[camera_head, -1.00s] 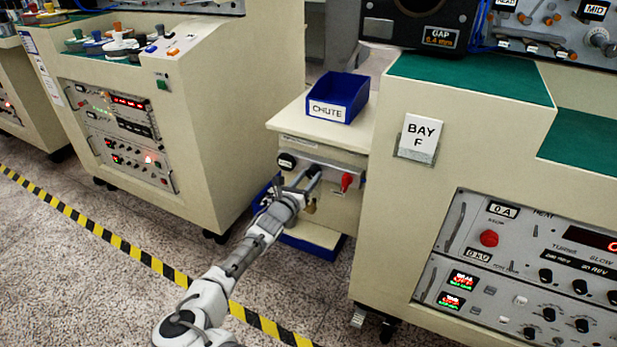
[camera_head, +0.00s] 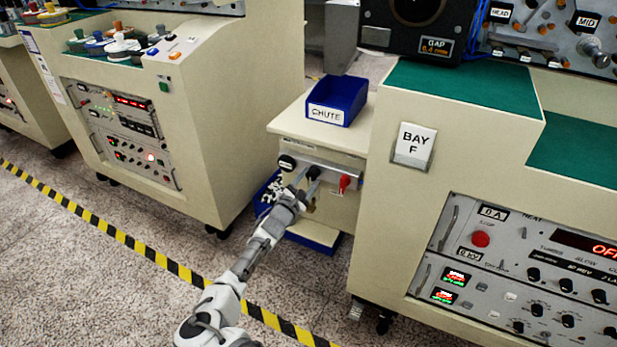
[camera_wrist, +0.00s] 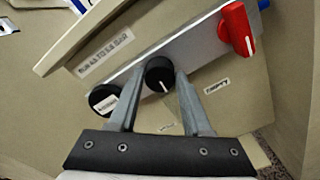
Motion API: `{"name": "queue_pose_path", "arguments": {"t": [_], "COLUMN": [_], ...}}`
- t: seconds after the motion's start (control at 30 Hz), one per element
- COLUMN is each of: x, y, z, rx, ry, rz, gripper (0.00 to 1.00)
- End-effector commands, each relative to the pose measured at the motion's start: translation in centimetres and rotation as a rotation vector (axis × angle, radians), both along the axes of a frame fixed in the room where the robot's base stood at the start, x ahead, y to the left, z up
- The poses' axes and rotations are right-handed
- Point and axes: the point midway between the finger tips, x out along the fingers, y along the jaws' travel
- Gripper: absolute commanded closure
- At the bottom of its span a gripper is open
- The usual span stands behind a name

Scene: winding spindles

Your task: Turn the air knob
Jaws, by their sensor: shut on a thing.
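The black air knob (camera_wrist: 160,73) with a white pointer line sits on a grey metal strip in the wrist view. Its pointer runs down, tilted slightly right. My gripper (camera_wrist: 161,76) has one finger on each side of the knob and is shut on it. In the head view, the knob (camera_head: 313,173) shows on the front of the cream chute cabinet, with my gripper (camera_head: 306,181) reaching it from below left. The fingertips partly cover the knob's sides.
A round black fitting (camera_wrist: 104,98) is left of the knob, and a red handle (camera_wrist: 238,28) is to its right. A blue bin marked CHUTE (camera_head: 337,100) stands on top. The BAY F cabinet (camera_head: 380,220) stands close on the right; open floor lies front left.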

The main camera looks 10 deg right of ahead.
Motion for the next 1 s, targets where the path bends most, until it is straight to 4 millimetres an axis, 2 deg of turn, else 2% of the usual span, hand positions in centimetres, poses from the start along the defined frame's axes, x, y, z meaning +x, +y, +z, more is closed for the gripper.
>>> {"name": "queue_pose_path", "arguments": {"t": [0.5,1.0], "x": [-0.08,-0.10], "y": [-0.13,-0.15], "z": [-0.12,-0.11], "rx": [0.293,0.361], "ry": [-0.215,-0.264], "rz": [-0.001,-0.002], "gripper": [1.00,1.00]}}
